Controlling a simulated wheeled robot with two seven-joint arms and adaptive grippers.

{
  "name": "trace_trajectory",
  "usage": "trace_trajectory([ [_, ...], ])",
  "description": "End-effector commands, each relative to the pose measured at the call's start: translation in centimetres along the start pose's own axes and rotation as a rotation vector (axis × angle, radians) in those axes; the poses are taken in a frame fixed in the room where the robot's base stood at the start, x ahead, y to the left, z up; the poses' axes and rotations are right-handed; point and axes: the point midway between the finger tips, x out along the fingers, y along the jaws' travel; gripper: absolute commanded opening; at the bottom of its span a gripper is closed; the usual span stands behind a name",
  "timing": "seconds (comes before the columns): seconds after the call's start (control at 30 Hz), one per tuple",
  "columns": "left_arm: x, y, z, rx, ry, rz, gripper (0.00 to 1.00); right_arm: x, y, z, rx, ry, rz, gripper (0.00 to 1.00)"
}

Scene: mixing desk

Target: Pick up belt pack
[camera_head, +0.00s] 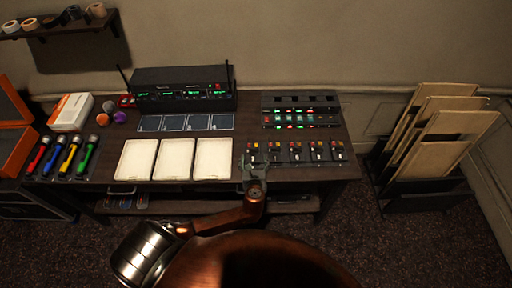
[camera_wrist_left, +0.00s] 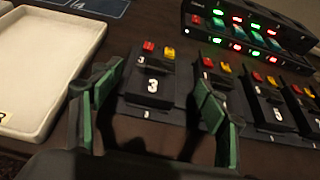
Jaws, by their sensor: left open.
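Several black belt packs stand in a row at the right of the desk, each with red and yellow buttons on top and a white number. The leftmost belt pack (camera_head: 253,149) is partly hidden by my left gripper (camera_head: 254,169) in the head view. In the left wrist view a belt pack marked 3 (camera_wrist_left: 152,86) shows between the green-padded fingers of my open left gripper (camera_wrist_left: 158,83). I cannot tell whether the fingers touch it. Another belt pack (camera_wrist_left: 216,68) lies just right, partly behind the right finger. My right gripper is out of view.
A charger rack (camera_head: 300,110) with lit lights stands behind the packs. White trays (camera_head: 213,158) lie left of them, with a black receiver unit (camera_head: 183,90) behind. Colored microphones (camera_head: 69,155) lie at the far left. A rack of boards (camera_head: 425,190) stands right of the desk.

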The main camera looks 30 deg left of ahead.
Motion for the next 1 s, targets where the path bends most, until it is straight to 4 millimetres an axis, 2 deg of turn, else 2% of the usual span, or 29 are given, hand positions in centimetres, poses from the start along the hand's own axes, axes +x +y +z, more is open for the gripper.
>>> trace_trajectory([
  [0.23, 2.8, 0.7, 0.0, -0.003, -0.001, 0.012, 0.68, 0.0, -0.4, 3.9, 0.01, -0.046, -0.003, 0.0],
  [0.33, 4.3, 0.6, 0.0, -0.004, -0.002, 0.013, 0.68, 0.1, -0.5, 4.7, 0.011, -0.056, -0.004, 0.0],
  [0.53, 6.6, 0.5, -0.2, -0.004, 0.001, 0.011, 0.68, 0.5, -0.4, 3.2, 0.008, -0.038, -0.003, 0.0],
  [0.7, 6.8, 0.4, -0.1, -0.004, 0.002, 0.009, 0.68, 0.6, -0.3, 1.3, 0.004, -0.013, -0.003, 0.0],
  [0.8, 6.8, 0.3, -0.1, -0.004, 0.001, 0.008, 0.68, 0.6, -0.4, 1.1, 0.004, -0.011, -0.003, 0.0],
  [1.0, 6.8, 0.3, -0.1, -0.003, 0.001, 0.008, 0.54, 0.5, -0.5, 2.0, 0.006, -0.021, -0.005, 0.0],
])
